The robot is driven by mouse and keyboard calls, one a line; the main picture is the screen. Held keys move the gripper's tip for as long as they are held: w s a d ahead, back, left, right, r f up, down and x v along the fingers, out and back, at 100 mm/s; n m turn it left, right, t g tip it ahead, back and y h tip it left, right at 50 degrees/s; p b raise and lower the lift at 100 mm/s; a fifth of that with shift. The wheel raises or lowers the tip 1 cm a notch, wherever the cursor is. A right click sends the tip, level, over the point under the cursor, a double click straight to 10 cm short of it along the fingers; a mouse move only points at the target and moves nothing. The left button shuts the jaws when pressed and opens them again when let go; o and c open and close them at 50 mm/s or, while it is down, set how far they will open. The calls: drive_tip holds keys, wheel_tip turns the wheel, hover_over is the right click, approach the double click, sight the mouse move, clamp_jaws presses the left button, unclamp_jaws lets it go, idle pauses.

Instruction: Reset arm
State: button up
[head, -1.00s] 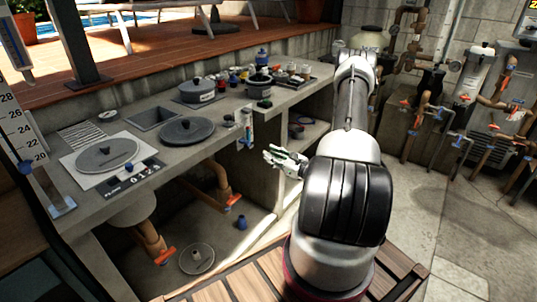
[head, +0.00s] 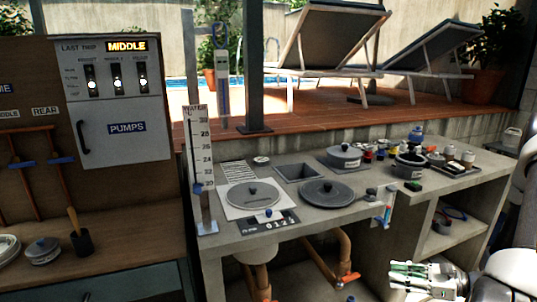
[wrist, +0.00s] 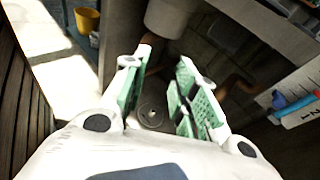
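My gripper (head: 412,274) shows at the bottom right of the head view, low in front of the concrete counter. In the wrist view my gripper (wrist: 160,95) has its two green-padded fingers apart, with nothing held between them. Beyond the fingers a round grey disc (wrist: 150,115) lies on the floor under the counter. Most of my arm is out of the head view, cut off at the right edge.
The concrete counter (head: 250,238) carries a scale with a lidded plate (head: 252,195), a dark round lid (head: 326,192) and several pots. A wooden cabinet with a PUMPS panel (head: 127,128) stands left. Orange-handled pipes (head: 346,265) run below the counter.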

drive_tip(key=s+d+r+n+g+h, duration=0.2)
drive_tip(key=s+r+n+g+h, duration=0.65)
drive_tip(key=s+r+n, duration=0.75)
drive_tip(key=a+r+n+t+h, duration=0.2)
drive_tip(key=r+n, duration=0.1)
drive_tip(key=r, duration=0.5)
drive_tip(key=a+r+n+t+h, duration=0.2)
drive_tip(key=r+n+t, duration=0.1)
drive_tip(key=r, duration=0.6)
drive_tip(key=shift+w+r+n, duration=0.25)
drive_tip(key=shift+r+n, duration=0.05)
drive_tip(key=shift+n, duration=0.4)
drive_tip(key=shift+d, duration=0.15)
idle(0.8)
